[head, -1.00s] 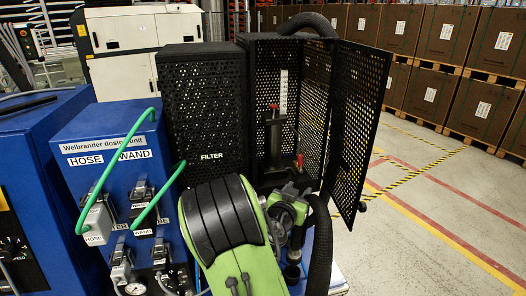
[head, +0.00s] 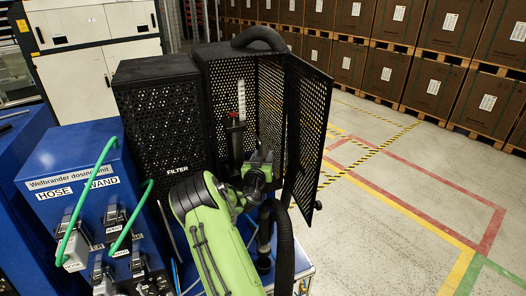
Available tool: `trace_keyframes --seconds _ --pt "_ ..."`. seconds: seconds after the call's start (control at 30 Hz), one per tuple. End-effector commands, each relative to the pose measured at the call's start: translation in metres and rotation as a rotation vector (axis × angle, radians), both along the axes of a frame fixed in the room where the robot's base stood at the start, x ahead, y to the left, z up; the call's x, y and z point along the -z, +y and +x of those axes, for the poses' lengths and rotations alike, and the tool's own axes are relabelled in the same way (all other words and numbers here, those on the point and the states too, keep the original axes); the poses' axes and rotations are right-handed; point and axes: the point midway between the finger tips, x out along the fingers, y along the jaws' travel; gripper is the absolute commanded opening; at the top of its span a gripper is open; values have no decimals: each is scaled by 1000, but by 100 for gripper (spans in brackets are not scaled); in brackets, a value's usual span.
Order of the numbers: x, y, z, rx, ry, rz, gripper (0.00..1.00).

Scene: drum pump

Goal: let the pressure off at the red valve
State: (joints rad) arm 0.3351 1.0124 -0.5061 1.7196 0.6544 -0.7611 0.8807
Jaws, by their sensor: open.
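The pump (head: 236,138) stands upright inside the black perforated cabinet (head: 220,85), whose right-hand door (head: 308,130) is swung open. A red part (head: 233,114) shows near the top of the pump. The small red valve low at the pump's right is not clear now; my wrist and gripper cover that spot. My gripper (head: 264,158) is at the front of the cabinet opening, to the right of the pump. It is open, with its fingertips small and dark against the cabinet. I cannot tell whether it touches the valve.
A black filter box (head: 160,120) stands left of the cabinet. The blue dosing unit (head: 75,165) with green hoses is at the left. A thick black hose (head: 284,240) hangs in front of the cabinet. Open floor (head: 400,200) lies to the right, before stacked brown boxes (head: 425,75).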

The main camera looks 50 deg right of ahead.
Motion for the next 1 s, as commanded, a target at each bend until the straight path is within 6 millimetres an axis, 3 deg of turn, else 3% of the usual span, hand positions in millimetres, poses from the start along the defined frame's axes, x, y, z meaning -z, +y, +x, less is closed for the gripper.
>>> trace_keyframes --seconds 0.27,0.53,1.0 --pt "2 -2 1 1 1 -1 42" --pt "2 -2 1 1 0 0 0" --pt "10 5 5 -1 70 -134 0"
